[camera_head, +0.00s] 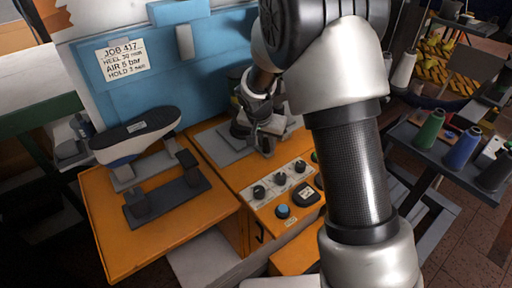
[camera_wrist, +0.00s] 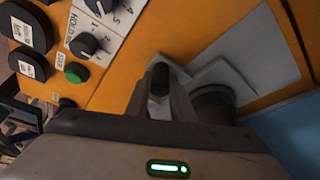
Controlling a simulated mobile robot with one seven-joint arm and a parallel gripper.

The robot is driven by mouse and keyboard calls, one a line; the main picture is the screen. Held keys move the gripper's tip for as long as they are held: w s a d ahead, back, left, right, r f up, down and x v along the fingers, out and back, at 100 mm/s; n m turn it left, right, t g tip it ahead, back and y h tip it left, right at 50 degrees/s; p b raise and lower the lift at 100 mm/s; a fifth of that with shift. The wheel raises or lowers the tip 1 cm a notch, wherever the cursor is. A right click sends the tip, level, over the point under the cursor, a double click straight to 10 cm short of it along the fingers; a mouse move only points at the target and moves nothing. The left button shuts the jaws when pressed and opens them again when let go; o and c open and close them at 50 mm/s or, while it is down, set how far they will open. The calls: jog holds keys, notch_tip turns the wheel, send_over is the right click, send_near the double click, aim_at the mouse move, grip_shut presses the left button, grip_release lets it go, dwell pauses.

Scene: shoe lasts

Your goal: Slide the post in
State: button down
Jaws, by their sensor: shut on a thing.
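My gripper (camera_head: 262,130) is low over the right part of the orange machine, at a grey plate (camera_head: 222,148). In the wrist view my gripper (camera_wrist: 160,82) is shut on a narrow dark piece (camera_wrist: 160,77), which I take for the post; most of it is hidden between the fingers. A dark round part (camera_wrist: 213,104) stands just right of the fingers, partly behind them. I cannot tell whether the post touches it or is in any opening. My arm and fingers hide this spot in the head view.
A panel with black knobs (camera_head: 259,191) and a blue button (camera_head: 283,211) lies close in front of my gripper. A shoe last (camera_head: 138,135) with its dark sole up and a black bracket (camera_head: 168,203) stand at left. A blue panel (camera_head: 200,70) rises behind.

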jog(key=w+d, duration=0.2)
jog(key=d, duration=0.1)
jog(key=w+d, duration=0.2)
jog(key=d, duration=0.2)
jog(key=w+d, duration=0.3)
jog(key=shift+d+p, duration=0.3)
jog(key=shift+d, duration=0.1)
jog(key=shift+w+d+r, duration=0.1)
jog(key=shift+w+d, duration=0.1)
jog(key=shift+d, duration=0.05)
jog(key=c, duration=1.5)
grip_release()
jog(key=shift+w+d, duration=0.1)
jog(key=shift+c, duration=0.2)
jog(key=shift+a+r, duration=0.15)
jog(key=shift+a, duration=0.05)
jog(key=p+v, duration=0.1)
jog(key=v, duration=1.6)
